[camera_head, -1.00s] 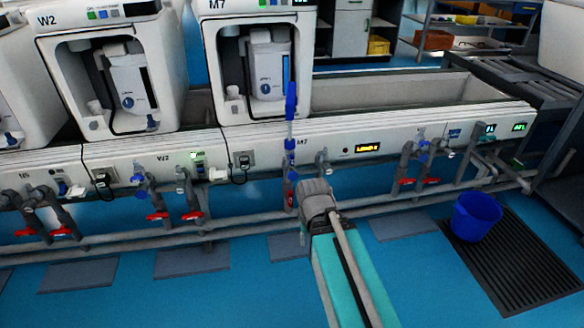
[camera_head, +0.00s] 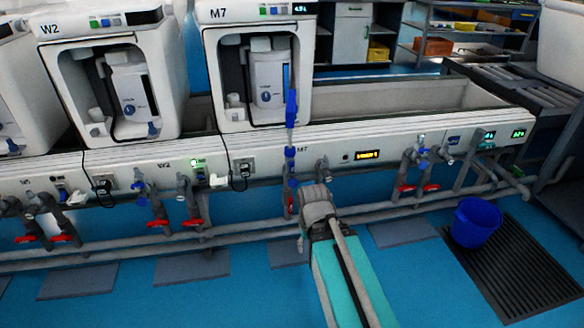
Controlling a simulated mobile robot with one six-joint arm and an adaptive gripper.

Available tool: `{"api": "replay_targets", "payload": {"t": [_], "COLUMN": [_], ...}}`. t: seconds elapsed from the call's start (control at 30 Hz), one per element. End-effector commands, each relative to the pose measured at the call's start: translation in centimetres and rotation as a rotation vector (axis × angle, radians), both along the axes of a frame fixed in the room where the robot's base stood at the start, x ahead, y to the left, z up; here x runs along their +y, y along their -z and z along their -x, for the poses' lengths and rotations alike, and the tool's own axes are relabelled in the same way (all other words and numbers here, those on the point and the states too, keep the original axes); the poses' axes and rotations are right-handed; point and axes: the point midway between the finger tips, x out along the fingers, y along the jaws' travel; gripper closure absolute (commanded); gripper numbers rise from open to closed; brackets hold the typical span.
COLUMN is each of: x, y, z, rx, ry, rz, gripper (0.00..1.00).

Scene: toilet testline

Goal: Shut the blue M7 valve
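Below the M7 label on the long white bench front, a blue valve (camera_head: 290,155) sits on a vertical pipe. A tall blue piece (camera_head: 291,108) on a pale stem rises above it, in front of the M7 unit (camera_head: 262,70). Whether the valve is open or shut is too small to tell. My teal arm reaches up from the bottom. Its grey end, where my gripper (camera_head: 315,192) is, lies just below and right of the valve in the picture. The fingers cannot be made out, and contact with the valve cannot be told.
The W2 unit (camera_head: 115,85) stands left of M7, with blue and red valves below it. Grey pipes (camera_head: 250,235) run low along the bench. Blue floor is open in front.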

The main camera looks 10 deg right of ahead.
Motion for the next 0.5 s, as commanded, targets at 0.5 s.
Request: {"api": "replay_targets", "payload": {"t": [0.5], "x": [0.0], "y": [-7.6], "z": [0.0], "rx": [0.0], "ry": [0.0], "rz": [0.0], "gripper": [0.4]}}
